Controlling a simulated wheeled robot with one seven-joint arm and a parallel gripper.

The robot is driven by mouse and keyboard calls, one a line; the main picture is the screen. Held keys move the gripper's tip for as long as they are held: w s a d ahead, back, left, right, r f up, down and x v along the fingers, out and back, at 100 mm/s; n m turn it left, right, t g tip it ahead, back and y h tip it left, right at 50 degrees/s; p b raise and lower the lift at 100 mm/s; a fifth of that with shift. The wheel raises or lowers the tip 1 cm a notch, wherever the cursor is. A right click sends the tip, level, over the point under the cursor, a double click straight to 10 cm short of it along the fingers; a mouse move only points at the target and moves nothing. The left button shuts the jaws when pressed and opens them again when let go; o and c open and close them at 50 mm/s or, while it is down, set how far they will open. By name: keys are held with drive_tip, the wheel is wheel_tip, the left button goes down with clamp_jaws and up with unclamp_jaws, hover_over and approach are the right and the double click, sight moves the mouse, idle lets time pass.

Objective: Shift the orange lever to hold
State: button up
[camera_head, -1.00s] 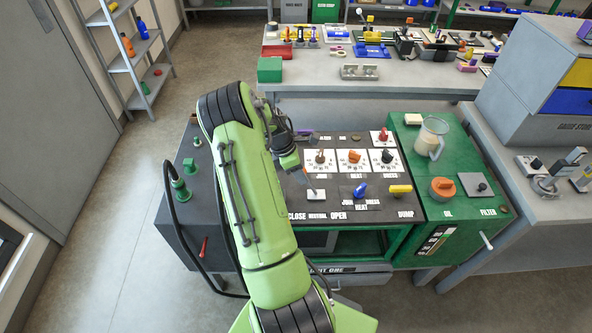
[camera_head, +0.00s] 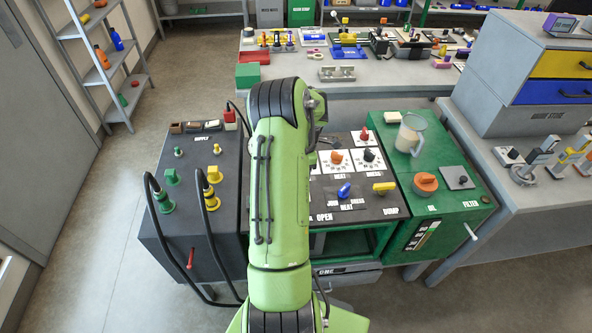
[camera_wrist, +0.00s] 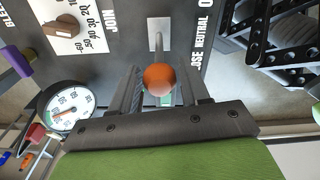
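The orange lever shows in the wrist view as an orange ball knob (camera_wrist: 160,78) on a thin grey rod that rises from a pale slotted plate. My gripper (camera_wrist: 160,74) is open, with one finger on each side of the knob. Slim gaps show between knob and fingers, and I cannot tell whether either finger touches it. Printed words near the plate include NEUTRAL and JOIN; I see no HOLD label. In the head view my arm covers the lever and my gripper.
The dark panel (camera_head: 345,207) also carries a blue knob (camera_head: 344,190), a yellow handle (camera_head: 384,187) and white dial plates. A round gauge (camera_wrist: 66,107) lies near my gripper in the wrist view. A clear jug (camera_head: 410,134) stands on the green unit at right.

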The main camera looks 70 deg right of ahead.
drive_tip(key=shift+o, duration=1.1)
wheel_tip(320, 180, up, 16)
drive_tip(key=p, duration=0.1)
drive_tip(key=shift+s+p, duration=0.15)
drive_tip(key=shift+p, duration=0.25)
drive_tip(key=shift+d, duration=0.1)
